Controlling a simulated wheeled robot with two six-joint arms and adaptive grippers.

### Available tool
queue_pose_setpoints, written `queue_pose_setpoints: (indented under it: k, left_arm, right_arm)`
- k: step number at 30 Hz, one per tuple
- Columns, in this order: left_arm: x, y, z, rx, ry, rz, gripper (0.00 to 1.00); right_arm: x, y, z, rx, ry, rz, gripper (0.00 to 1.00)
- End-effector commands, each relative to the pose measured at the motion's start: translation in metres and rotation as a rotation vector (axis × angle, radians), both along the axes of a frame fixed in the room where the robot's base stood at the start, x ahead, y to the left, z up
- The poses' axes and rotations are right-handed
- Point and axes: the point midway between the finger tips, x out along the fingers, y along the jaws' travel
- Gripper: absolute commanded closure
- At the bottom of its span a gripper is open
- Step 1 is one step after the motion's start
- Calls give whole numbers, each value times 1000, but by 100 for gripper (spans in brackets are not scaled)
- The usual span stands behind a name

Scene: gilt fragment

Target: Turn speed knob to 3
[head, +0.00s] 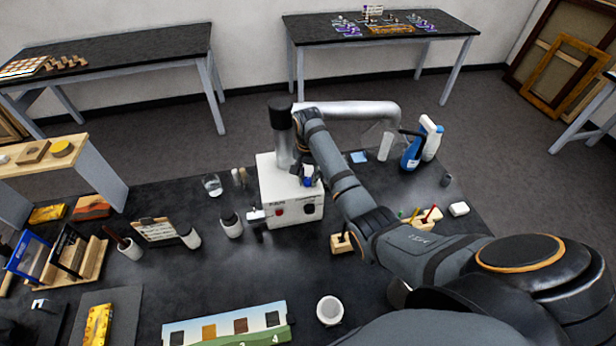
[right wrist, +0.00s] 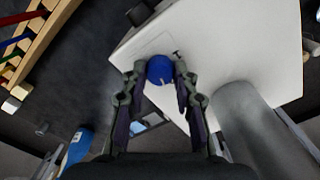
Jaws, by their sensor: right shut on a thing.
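A white box (head: 280,185) stands at the middle of the dark table, with a red knob (head: 279,212) and a black knob (head: 309,208) on its front. My right gripper (head: 307,175) reaches to the box from the right, above the front knobs. In the right wrist view, the gripper (right wrist: 160,74) is shut on a round blue knob (right wrist: 160,68), one finger on each side. The knob sits against the white box (right wrist: 215,45) and has a small pale mark. No readable numbers show around it. My left gripper is not in view.
A silver duct (head: 350,108) rises behind the box and bends right. A blue spray bottle (head: 411,152) stands at the back right. My right arm covers much of the right side.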

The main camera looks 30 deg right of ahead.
Motion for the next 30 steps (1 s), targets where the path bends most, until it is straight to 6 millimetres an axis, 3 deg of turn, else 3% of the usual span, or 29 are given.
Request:
queue_pose_setpoints:
  k: [30]
  left_arm:
    - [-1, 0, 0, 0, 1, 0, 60]
  right_arm:
    - [2, -1, 3, 0, -7, -955, 100]
